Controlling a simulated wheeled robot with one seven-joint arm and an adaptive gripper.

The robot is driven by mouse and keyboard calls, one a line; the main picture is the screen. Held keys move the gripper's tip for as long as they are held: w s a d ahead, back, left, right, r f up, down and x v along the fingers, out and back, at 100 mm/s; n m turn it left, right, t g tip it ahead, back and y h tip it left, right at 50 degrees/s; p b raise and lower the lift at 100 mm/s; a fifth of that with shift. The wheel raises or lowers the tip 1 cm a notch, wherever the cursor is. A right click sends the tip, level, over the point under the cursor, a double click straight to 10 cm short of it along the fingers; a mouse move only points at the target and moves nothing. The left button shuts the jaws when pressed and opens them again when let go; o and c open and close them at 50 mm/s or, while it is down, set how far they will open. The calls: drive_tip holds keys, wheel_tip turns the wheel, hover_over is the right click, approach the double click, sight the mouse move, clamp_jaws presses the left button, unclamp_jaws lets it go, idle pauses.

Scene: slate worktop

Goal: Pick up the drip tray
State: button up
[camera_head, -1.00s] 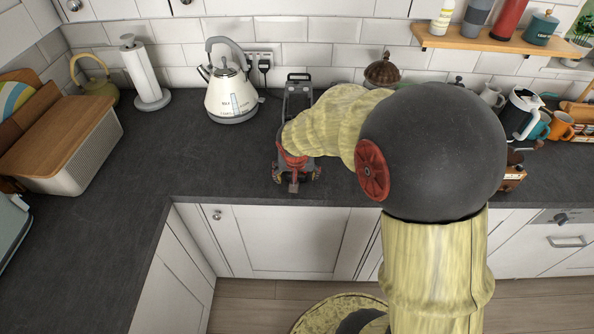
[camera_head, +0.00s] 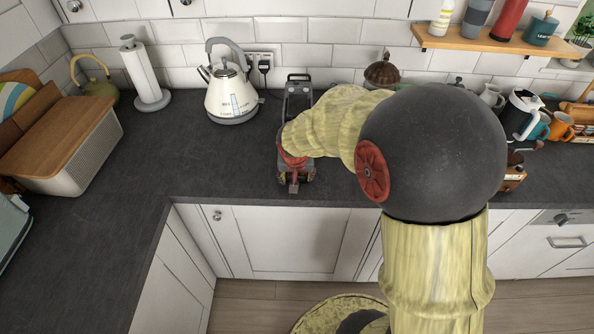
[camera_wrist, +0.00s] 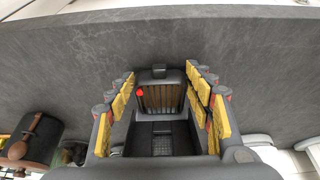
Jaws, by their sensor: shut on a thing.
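The drip tray (camera_wrist: 158,97) is a small dark piece with a slatted brownish grille, a tab at its far end and a red spot at its left. In the wrist view it lies between the two yellow-padded fingers of my gripper (camera_wrist: 161,95), which is shut on it. In the head view my gripper (camera_head: 296,172) points down at the worktop near its front edge, and the tray's small tab (camera_head: 294,187) shows below the fingers. My arm and fingers hide most of the tray. I cannot tell whether it touches the worktop.
A dark upright frame (camera_head: 298,92) stands just behind my gripper. A cream kettle (camera_head: 231,98) is at its back left, and a brown-lidded canister (camera_head: 381,74) is behind my arm. Mugs (camera_head: 561,127) stand at the right.

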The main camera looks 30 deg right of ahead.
drive_tip(key=shift+r, duration=0.2)
drive_tip(key=shift+r+p, duration=0.15)
drive_tip(key=shift+p, duration=0.15)
drive_tip(key=s+a, duration=1)
drive_tip(key=s, duration=0.4)
drive_tip(key=shift+s+p, duration=0.4)
drive_tip(key=shift+p, duration=0.05)
drive_tip(key=shift+a, duration=0.1)
